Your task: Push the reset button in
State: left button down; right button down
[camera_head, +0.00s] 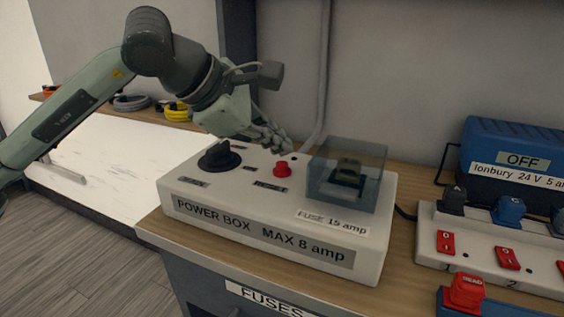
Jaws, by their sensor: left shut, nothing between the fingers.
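The white power box (230,208) stands on the wooden worktop, labelled "POWER BOX MAX 8 amp". A red button (282,169) stands up from the middle of its top, behind a small dark label too small to read. My left gripper (285,149) is shut and empty, with its fingertips just behind and above the red button. A small gap seems to show between fingertips and button, though I cannot be sure they are apart. My right gripper is not in view.
A black rotary knob (219,156) is left of the button. A clear cover (378,185) over a fuse is right of it. A white power strip (432,236) with red switches, a blue charger (500,140) marked "OFF" and a red block (467,291) stand at the right.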

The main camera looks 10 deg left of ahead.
aim_at(278, 165)
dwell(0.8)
pick_arm(q)
jog(key=shift+f+b, duration=0.45)
jog(key=shift+b, duration=0.2)
jog(key=shift+f+b, duration=0.7)
jog(key=shift+b, duration=0.05)
dwell(0.6)
jog(key=shift+r, duration=0.15)
dwell(0.3)
jog(key=shift+r+p, duration=0.6)
jog(key=shift+r, duration=0.4)
jog(key=shift+r+p, duration=1.55)
jog(key=shift+r, duration=1)
jog(key=shift+f, duration=0.1)
